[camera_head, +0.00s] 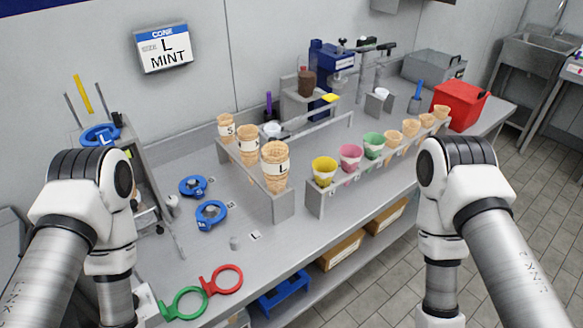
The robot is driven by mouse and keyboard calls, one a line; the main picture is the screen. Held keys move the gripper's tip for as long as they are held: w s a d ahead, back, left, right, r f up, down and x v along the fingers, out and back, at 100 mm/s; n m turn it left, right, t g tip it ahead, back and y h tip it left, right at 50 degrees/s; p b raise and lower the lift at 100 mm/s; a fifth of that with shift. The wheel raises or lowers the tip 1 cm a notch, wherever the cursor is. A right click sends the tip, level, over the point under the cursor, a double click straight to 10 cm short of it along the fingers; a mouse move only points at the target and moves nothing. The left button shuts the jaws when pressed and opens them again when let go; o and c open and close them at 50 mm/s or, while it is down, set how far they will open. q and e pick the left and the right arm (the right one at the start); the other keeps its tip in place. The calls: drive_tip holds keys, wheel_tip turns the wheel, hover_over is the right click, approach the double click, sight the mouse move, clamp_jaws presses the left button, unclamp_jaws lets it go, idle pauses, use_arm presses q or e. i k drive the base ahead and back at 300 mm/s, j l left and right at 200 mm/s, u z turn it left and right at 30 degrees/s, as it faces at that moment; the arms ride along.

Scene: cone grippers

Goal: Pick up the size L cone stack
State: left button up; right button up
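The size L cone stack (275,166) stands upright at the near end of a grey rack (284,206) on the counter, with an L on its white band. It is the largest of three stacks. A middle stack (249,145) and a smaller stack marked S (226,128) stand behind it in the same rack. Both my arms show at the left and right sides of the head view, well apart from the stacks. My grippers are out of view.
A second rack (318,206) holds coloured cups and several cones right of the stack. Blue rings (211,215) lie left. Green (184,303) and red (222,280) rings lie near the front edge. A wall sign (163,48) reads L MINT. A red box (460,105) stands far right.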

sight(274, 155)
drive_tip(key=i+l+u, duration=0.1)
drive_tip(key=l, duration=0.25)
drive_tip(key=i+l+u, duration=0.1)
drive_tip(key=l, duration=0.3)
drive_tip(key=i+l+u, duration=0.1)
drive_tip(key=l, duration=0.3)
drive_tip(key=i+l+u, duration=0.1)
drive_tip(key=l, duration=0.3)
drive_tip(key=i+l+u, duration=0.1)
drive_tip(key=l, duration=0.3)
drive_tip(key=i, duration=0.05)
